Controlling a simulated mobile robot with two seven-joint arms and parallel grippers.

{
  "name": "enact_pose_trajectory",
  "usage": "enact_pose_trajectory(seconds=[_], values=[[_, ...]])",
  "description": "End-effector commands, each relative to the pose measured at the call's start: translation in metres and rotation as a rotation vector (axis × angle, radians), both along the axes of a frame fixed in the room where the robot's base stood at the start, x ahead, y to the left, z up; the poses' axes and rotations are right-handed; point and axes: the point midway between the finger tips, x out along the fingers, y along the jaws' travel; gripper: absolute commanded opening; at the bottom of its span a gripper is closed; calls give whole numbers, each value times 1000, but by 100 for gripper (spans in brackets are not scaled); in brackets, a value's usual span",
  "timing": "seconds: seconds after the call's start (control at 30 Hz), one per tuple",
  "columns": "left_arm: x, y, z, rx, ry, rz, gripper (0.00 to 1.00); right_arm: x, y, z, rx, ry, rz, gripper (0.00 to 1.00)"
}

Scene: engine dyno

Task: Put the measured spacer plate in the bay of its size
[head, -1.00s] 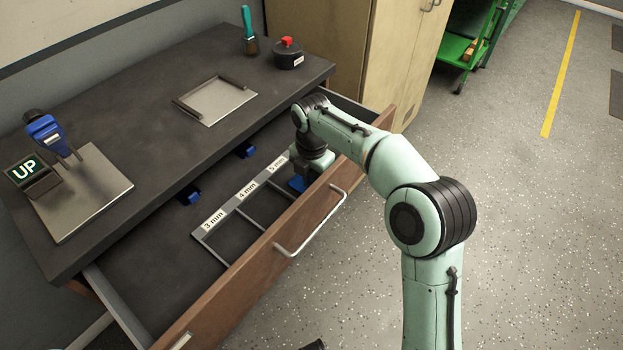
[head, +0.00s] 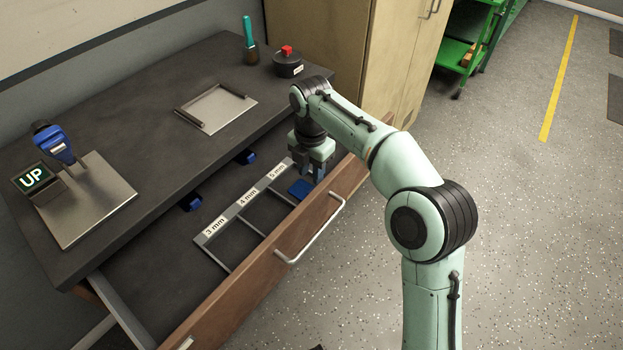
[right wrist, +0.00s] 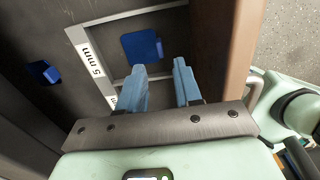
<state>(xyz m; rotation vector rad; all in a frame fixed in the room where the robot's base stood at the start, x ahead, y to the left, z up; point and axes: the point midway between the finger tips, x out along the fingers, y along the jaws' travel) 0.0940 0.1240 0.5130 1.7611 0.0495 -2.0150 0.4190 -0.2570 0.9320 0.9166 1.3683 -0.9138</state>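The blue spacer plate (head: 300,188) lies in the 5 mm bay of the labelled frame (head: 229,270) inside the open drawer. In the right wrist view the plate (right wrist: 142,46) lies flat within the bay, beside the "5 mm" label (right wrist: 88,59). My right gripper (head: 309,174) is above that bay. Its blue fingers (right wrist: 161,72) are apart with nothing between them, and the plate is beyond their tips. The measuring device (head: 59,148) stands on the bench at left, with a display (head: 34,178) reading "UP". My left gripper is not in view.
The drawer front (head: 262,262) with its metal handle (head: 312,232) stands out from the bench. Two more blue pieces (head: 191,203) (head: 246,157) are at the drawer's back. An empty grey tray (head: 218,108) and a red-buttoned black device (head: 288,63) are on the bench.

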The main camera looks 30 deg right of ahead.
Motion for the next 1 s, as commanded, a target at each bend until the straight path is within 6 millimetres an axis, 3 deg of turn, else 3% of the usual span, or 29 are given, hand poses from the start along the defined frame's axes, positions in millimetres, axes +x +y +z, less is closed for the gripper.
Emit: enact_pose_trajectory(seconds=[0.1,0.33,1.0], values=[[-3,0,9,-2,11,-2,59,1,0,28,0,-2,0,34],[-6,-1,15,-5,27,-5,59,0,0,55,0,0,1,34],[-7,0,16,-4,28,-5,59,0,0,59,1,1,0,34]])
